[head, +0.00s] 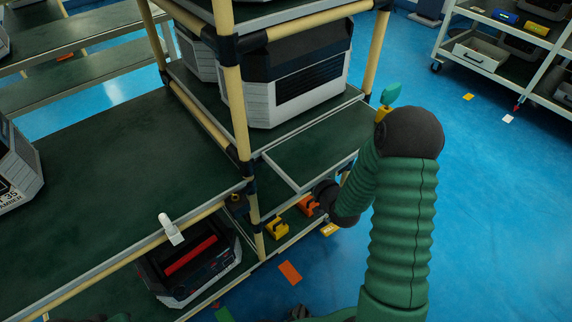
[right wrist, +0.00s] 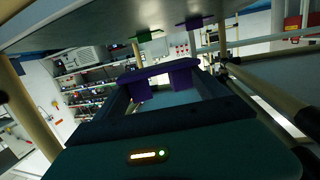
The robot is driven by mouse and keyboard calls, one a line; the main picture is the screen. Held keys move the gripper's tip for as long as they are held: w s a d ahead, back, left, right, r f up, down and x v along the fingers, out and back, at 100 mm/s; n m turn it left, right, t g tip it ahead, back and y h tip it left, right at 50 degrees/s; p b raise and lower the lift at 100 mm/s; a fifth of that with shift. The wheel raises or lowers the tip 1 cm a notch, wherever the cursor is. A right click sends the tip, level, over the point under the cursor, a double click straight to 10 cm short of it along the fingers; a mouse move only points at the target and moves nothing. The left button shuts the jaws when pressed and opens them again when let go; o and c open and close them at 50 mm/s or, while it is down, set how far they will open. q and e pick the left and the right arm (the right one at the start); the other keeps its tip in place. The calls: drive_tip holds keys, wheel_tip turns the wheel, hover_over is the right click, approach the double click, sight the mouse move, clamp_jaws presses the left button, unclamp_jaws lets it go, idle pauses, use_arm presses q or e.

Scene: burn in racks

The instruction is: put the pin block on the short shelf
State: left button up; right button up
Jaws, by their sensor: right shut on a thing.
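In the head view my right forearm reaches down at the rack's right side, and the gripper and purple block are hidden there. A short green shelf panel (head: 318,148) with a pale rim juts out beside the rack post. Below it, a low shelf holds a yellow block (head: 277,229) and an orange block (head: 309,206). My left gripper is not in view.
A large grey unit (head: 290,85) stands on the rack above the panel. A unit with a red handle (head: 190,256) sits low at left. Cream posts (head: 236,110) stand close to my right arm. In the right wrist view, a flat pale surface (right wrist: 100,25) hangs overhead.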

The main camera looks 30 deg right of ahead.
wheel_tip(320, 180, down, 7)
drive_tip(key=b, duration=0.3)
drive_tip(key=shift+r, duration=0.2)
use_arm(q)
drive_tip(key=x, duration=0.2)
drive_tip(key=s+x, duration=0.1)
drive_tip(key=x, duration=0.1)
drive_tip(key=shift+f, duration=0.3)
use_arm(e)
drive_tip(key=o, duration=1.5)
drive_tip(key=shift+s+r, duration=0.1)
drive_tip(key=shift+s, duration=0.15)
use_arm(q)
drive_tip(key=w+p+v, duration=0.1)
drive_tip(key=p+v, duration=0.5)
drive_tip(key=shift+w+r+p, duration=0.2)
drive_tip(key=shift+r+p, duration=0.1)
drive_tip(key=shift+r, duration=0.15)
use_arm(e)
drive_tip(key=s, duration=0.3)
drive_tip(key=s+r, duration=0.1)
drive_tip(key=s, duration=0.3)
drive_tip(key=s+a, duration=0.1)
drive_tip(key=s, duration=0.3)
drive_tip(key=shift+s+a+r, duration=0.1)
drive_tip(key=shift+s+r, duration=0.05)
drive_tip(key=shift+r, duration=0.15)
